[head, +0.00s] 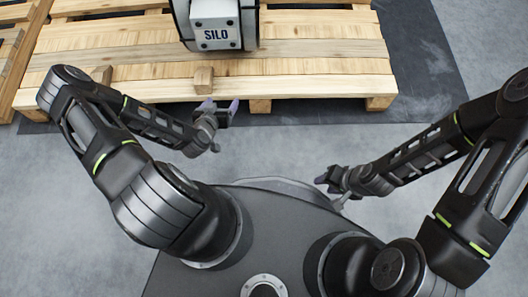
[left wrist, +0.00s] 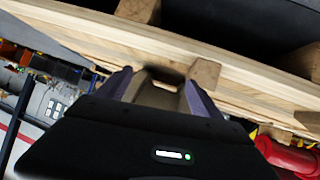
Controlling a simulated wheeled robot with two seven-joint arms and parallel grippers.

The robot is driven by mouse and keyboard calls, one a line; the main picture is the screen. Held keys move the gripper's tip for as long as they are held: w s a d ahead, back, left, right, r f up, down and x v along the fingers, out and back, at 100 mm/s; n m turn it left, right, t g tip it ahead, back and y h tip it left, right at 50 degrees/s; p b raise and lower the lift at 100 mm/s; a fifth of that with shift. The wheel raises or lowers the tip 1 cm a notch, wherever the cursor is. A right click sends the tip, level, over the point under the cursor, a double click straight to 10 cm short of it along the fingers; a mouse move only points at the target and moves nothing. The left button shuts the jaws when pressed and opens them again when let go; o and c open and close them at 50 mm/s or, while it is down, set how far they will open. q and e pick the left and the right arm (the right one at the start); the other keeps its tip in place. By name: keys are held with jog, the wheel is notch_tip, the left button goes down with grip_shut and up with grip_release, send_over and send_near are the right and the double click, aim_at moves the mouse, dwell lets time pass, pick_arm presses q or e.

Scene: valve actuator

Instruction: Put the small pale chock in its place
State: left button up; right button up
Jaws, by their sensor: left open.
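A small pale wooden block, which looks like the chock (head: 204,80), stands at the front edge of the pallet (head: 310,88), left of the actuator. My left gripper (head: 219,110) is open, just in front of the pallet edge and slightly right of the block, not visibly gripping it. In the left wrist view a pale block (left wrist: 205,75) shows beyond the right finger. A brownish shape sits between the purple fingers there; I cannot tell what it is. My right gripper (head: 333,182) is low over the floor near my base; its finger gap is unclear.
Another pallet (head: 12,50) lies at the far left. Dark matting (head: 430,65) extends right of the pallet. The grey floor between the pallet and my base is clear.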

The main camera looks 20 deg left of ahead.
pick_arm(q)
jog(key=s+d+f+m+g+h, duration=0.1)
jog(key=s+d+g+h, duration=0.15)
jog(key=d, duration=0.55)
jog(key=s+d+g+h, duration=0.2)
jog(key=s+d+g, duration=0.15)
jog(key=d, duration=0.45)
jog(key=s+d+r+g, duration=0.1)
jog(key=s+d+g, duration=0.3)
jog(key=s, duration=0.7)
jog(key=shift+d+r, duration=0.35)
jog(key=shift+d, duration=0.5)
jog(key=shift+s, duration=0.15)
